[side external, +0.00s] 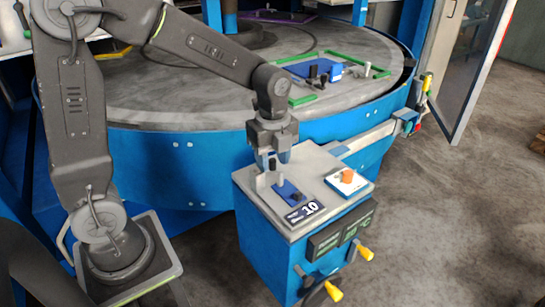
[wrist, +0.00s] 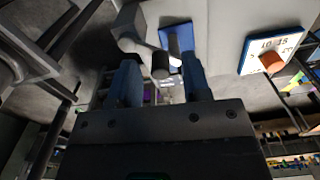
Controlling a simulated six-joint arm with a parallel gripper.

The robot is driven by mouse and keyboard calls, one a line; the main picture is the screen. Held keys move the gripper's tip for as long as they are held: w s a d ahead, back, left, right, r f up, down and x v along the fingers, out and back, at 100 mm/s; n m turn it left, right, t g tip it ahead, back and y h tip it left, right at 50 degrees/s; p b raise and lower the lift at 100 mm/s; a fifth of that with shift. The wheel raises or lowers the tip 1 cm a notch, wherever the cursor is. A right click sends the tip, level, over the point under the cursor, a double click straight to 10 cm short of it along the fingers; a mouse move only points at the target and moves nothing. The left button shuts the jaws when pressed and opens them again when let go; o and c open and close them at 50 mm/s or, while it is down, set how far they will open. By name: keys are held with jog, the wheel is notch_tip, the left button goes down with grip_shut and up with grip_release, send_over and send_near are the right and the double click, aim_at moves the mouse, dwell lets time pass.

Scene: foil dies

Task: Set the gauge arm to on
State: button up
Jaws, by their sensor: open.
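My gripper (side external: 274,159) points down just above the top of a small blue cabinet (side external: 290,235). In the wrist view its two blue fingers (wrist: 160,82) are apart, with no object clearly held between them. A small blue plate (side external: 289,192) with a short pale lever sits on the cabinet top below the fingers. Neither view shows a readable on mark, and I cannot tell for certain which piece is the gauge arm.
A dial plate with an orange knob (side external: 347,175) sits to the right on the cabinet top. Yellow-handled levers (side external: 364,253) stick out in front. A round table (side external: 160,97) with a green frame stands behind.

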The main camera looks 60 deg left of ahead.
aim_at(272, 160)
notch_tip(272, 160, up, 14)
dwell(0.6)
jog(key=shift+s, duration=0.1)
jog(key=s+f+n+t, duration=0.2)
jog(key=s+n, duration=0.5)
jog(key=n, duration=0.2)
jog(key=s+d+f+n+t, duration=0.1)
jog(key=s+f+n+t, duration=0.2)
jog(key=s+n, duration=0.4)
jog(key=n, duration=0.3)
jog(key=shift+s+t, duration=0.2)
jog(key=shift+t, duration=0.1)
